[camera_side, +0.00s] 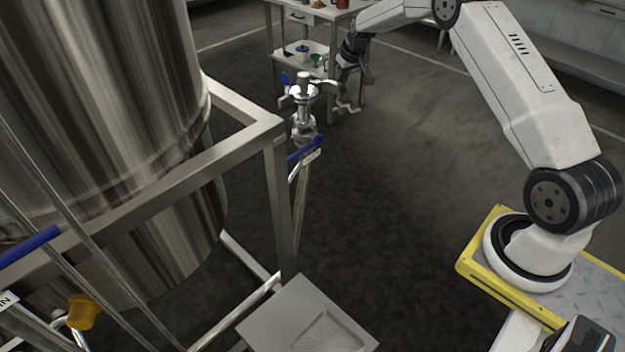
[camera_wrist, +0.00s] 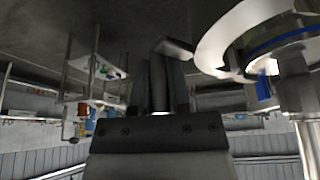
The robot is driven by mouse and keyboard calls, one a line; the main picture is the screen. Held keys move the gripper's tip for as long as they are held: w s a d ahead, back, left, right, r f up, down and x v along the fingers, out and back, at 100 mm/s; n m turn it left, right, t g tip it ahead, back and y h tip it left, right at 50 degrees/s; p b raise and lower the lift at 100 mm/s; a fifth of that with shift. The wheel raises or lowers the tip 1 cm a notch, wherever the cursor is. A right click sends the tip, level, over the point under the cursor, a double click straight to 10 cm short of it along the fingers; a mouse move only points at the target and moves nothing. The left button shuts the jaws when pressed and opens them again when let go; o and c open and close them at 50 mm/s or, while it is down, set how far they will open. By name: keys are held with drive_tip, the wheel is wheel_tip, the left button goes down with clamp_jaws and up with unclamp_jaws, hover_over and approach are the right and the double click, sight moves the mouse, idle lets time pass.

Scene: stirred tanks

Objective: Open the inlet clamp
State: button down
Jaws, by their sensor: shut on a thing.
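The inlet clamp (camera_side: 306,91) is a shiny metal ring on the upright pipe fitting beside the tank. In the wrist view its pale curved band (camera_wrist: 211,49) fills the upper right, next to a flange with a blue rim (camera_wrist: 282,41). A gap shows between part of the band and the flange; whether the band is fully free of it, I cannot tell. My gripper (camera_side: 345,82) is at the right of the clamp, shut on its outer end. In the wrist view a short metal piece (camera_wrist: 174,48) reaches from the band to my dark fingers (camera_wrist: 161,84). The exact grip is partly hidden.
The large steel tank (camera_side: 100,100) and its frame (camera_side: 240,146) stand left of the clamp. A blue-handled valve (camera_side: 305,149) sits just below it. A shelved cart (camera_side: 316,47) with small items stands behind. Open floor (camera_side: 420,130) lies to the right.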

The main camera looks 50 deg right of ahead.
drive_tip(key=shift+w+d+n+y, duration=0.25)
drive_tip(key=shift+w+n+y, duration=0.5)
drive_tip(key=shift+n, duration=0.8)
drive_tip(key=shift+w+d+n+y, duration=0.2)
drive_tip(key=shift+w+n+y, duration=0.25)
drive_tip(key=shift+w+n, duration=0.85)
drive_tip(key=shift+n+g, duration=0.3)
drive_tip(key=shift+n, duration=0.25)
drive_tip(key=c, duration=0.9)
unclamp_jaws()
drive_tip(key=shift+s+r, duration=0.1)
drive_tip(key=shift+r, duration=0.05)
drive_tip(key=shift+v, duration=3.75)
